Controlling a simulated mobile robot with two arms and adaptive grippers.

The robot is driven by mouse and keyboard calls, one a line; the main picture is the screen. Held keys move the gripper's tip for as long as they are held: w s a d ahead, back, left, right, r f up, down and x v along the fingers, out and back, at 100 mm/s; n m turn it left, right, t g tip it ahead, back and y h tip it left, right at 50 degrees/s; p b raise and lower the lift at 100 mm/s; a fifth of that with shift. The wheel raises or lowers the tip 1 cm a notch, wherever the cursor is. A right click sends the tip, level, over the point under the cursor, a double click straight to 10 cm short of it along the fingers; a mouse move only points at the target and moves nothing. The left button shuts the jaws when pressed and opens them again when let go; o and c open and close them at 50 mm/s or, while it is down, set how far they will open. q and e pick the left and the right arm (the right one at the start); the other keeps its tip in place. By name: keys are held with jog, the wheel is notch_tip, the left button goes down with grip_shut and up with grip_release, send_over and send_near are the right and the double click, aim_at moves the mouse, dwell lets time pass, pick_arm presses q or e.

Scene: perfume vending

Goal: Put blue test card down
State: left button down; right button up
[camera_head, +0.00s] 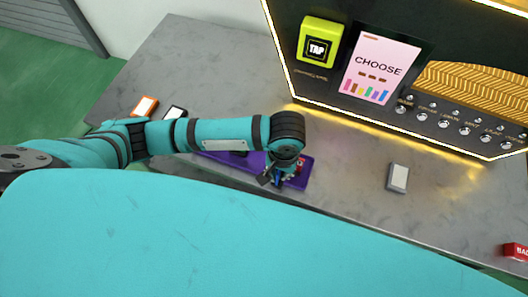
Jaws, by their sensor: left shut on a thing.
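My left gripper (277,179) is pointed down over the right end of a purple tray (303,174), near the counter's front edge. It is shut on the blue test card (280,183), of which only a small dark blue part shows; the fingers and wrist hide the rest. I cannot tell whether the card touches the tray. My right gripper is not in view.
An orange-edged card (145,106) and a black-edged card (175,113) lie at the left of the grey counter (345,150). A red box (516,251) is at the far right. The vending machine (375,67) stands behind.

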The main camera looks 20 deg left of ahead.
pick_arm(q)
jog(key=w+a, duration=0.2)
jog(key=a, duration=0.1)
jog(key=w+a, duration=0.1)
jog(key=w, duration=0.1)
jog(key=shift+w+a+f, duration=0.1)
jog(key=shift+a+f, duration=0.15)
jog(key=shift+a, duration=0.05)
jog(key=shift+w+a, duration=0.35)
jog(key=shift+w, duration=0.05)
jog(key=shift+w+a, duration=0.4)
notch_tip(320, 180, down, 4)
jog(key=shift+r, duration=0.15)
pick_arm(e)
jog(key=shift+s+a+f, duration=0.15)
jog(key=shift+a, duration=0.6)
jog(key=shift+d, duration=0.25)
pick_arm(q)
jog(key=c, duration=1.4)
grip_release()
jog(key=shift+c, duration=0.2)
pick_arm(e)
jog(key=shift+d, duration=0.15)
